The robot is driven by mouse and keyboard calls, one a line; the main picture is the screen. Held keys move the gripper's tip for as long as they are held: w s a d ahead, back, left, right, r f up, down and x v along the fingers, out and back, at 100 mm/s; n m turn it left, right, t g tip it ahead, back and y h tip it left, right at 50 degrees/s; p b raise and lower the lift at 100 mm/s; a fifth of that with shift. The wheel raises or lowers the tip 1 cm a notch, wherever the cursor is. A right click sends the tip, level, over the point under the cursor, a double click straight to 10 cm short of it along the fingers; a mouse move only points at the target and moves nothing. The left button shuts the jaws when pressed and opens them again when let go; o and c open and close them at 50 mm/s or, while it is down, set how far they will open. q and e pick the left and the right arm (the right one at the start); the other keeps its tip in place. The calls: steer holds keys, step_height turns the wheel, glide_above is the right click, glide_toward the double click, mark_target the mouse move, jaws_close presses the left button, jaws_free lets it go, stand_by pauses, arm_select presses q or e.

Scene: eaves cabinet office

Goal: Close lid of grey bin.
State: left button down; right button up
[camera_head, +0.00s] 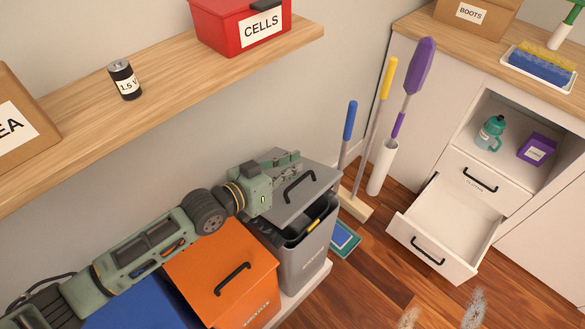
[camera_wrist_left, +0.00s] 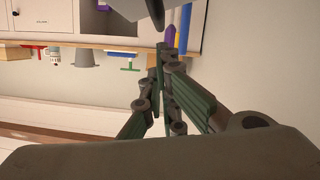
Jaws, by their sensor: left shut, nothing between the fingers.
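The grey bin (camera_head: 308,258) stands at the right end of the row of bins. Its grey lid (camera_head: 291,204) with a black handle is partly open: a dark gap shows along the front, and something yellow (camera_head: 313,225) shows inside. My left gripper (camera_head: 297,156) is shut and empty at the lid's back edge, near the wall; I cannot tell whether it touches the lid. In the left wrist view its fingers (camera_wrist_left: 162,52) are together, with a grey piece, perhaps the lid, at the top edge. My right gripper is not in view.
A orange bin (camera_head: 215,273) and a blue bin (camera_head: 146,306) stand left of the grey one. A shelf (camera_head: 165,85) with a battery (camera_head: 125,79) and red box (camera_head: 240,24) is above. Brooms (camera_head: 372,130) and an open drawer (camera_head: 448,232) are at right.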

mark_target(301, 197)
arm_select(q)
steer(key=shift+s+f, duration=0.1)
steer(key=shift+f, duration=0.45)
steer(key=shift+s+d+f, duration=0.15)
steer(key=shift+m, duration=0.7)
steer(key=f, duration=0.1)
steer(key=s+d+f, duration=0.2)
steer(key=f, duration=0.1)
step_height(301, 197, down, 6)
steer(key=s+d+m+t+y+b, duration=0.1)
steer(key=s+d+b, duration=0.1)
steer(key=shift+s+f, duration=0.15)
steer(key=shift+f, duration=0.05)
